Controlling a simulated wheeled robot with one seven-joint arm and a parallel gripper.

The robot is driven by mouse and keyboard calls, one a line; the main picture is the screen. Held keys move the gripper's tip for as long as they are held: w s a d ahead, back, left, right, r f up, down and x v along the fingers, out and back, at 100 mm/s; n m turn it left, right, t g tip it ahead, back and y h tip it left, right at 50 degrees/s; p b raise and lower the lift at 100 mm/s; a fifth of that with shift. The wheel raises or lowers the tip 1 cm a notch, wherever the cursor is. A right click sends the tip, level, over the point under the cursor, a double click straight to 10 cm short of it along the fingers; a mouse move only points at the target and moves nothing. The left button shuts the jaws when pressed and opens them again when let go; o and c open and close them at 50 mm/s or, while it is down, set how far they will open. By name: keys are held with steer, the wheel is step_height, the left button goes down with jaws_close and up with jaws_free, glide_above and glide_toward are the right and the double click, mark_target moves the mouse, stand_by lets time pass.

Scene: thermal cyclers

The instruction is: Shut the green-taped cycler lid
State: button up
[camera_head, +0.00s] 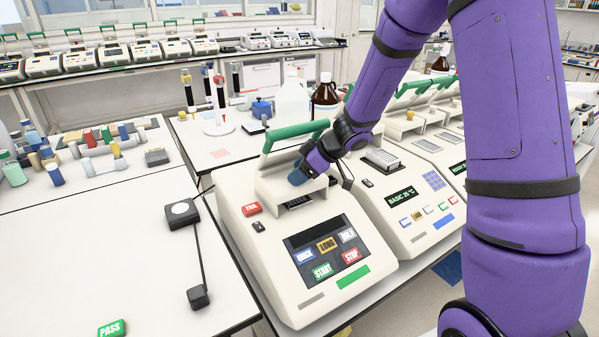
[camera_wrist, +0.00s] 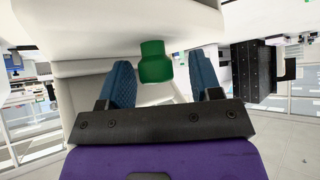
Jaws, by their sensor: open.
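The nearest cycler (camera_head: 285,318) is cream, with a green tape strip (camera_head: 352,277) at its front right corner. Its lid is raised, with a green handle bar (camera_head: 295,135) along the top. My gripper (camera_head: 299,177) is at the lid's front side, below the handle, over the sample block, which is partly hidden. In the wrist view, my gripper (camera_wrist: 161,64) has its two blue fingers apart. A green part (camera_wrist: 154,62) shows between the fingers against the cream body, not clamped. I cannot tell whether a finger touches the lid.
A second cycler (camera_head: 410,205) with an open lid stands close on the right. A red FAIL block (camera_head: 252,209) sits on the nearest cycler. A black device with a cord (camera_head: 182,212) and a green PASS block (camera_head: 112,328) lie on the left bench. Brown bottles (camera_head: 326,95) stand behind.

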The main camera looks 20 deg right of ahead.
steer(key=v, duration=1)
steer(key=shift+s+d+r, duration=0.2)
steer(key=shift+d+r, duration=0.05)
steer(key=s+a+r+m+g+h, duration=0.1)
steer(key=s+a+r+m+h, duration=0.25)
steer(key=s+r, duration=0.85)
steer(key=s+d+r+m+h, duration=0.1)
steer(key=s+m, duration=0.3)
steer(key=s, duration=0.4)
steer(key=s+d+r+m+t+h, duration=0.1)
steer(key=s+d+m+h, duration=0.1)
steer(key=s, duration=0.6)
steer(key=shift+m+h, duration=0.45)
steer(key=shift+m, duration=0.4)
steer(key=shift+s+r, duration=0.1)
steer(key=shift+s, duration=0.05)
